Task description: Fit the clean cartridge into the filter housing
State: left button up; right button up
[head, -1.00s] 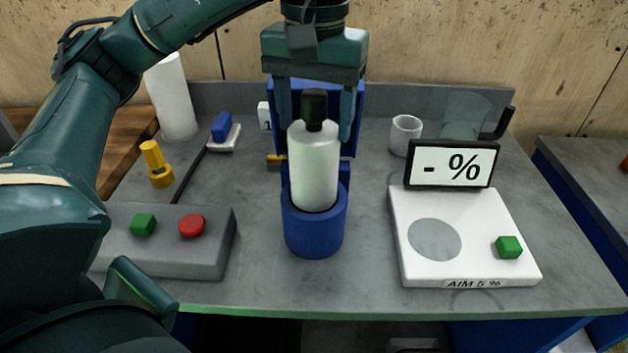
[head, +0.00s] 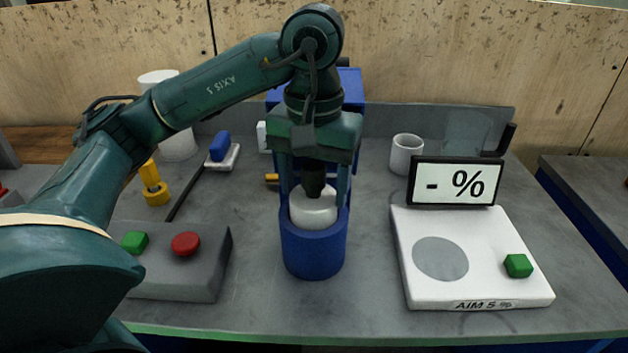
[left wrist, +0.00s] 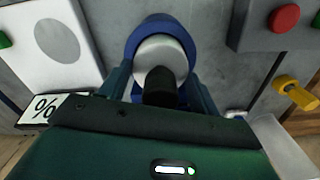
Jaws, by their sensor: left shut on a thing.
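The white cartridge (head: 313,207) with a black knob on top stands upright, most of its length down inside the blue filter housing (head: 314,250). Only its white top shows above the housing's rim. My left gripper (head: 315,190) points straight down over the housing, its fingers on either side of the black knob and shut on it. In the left wrist view the cartridge's white top (left wrist: 162,55) sits within the blue housing ring (left wrist: 136,42), with the black knob (left wrist: 160,86) between the fingers. The cartridge's lower part is hidden in the housing. My right gripper is not in view.
A grey box (head: 180,265) with a green and a red button stands left of the housing. A white scale (head: 475,290) with a display (head: 455,181) stands right. A white cup (head: 406,154), a yellow valve (head: 152,183) and a blue-handled brush (head: 220,147) stand farther back.

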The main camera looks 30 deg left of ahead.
pick_arm(q)
jog(key=o, duration=1.5)
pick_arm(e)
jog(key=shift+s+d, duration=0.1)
pick_arm(q)
jog(key=shift+r+p, duration=0.4)
jog(key=shift+r, duration=0.1)
notch_tip(320, 180, up, 11)
jog(key=p, duration=0.4)
jog(key=shift+r, duration=0.15)
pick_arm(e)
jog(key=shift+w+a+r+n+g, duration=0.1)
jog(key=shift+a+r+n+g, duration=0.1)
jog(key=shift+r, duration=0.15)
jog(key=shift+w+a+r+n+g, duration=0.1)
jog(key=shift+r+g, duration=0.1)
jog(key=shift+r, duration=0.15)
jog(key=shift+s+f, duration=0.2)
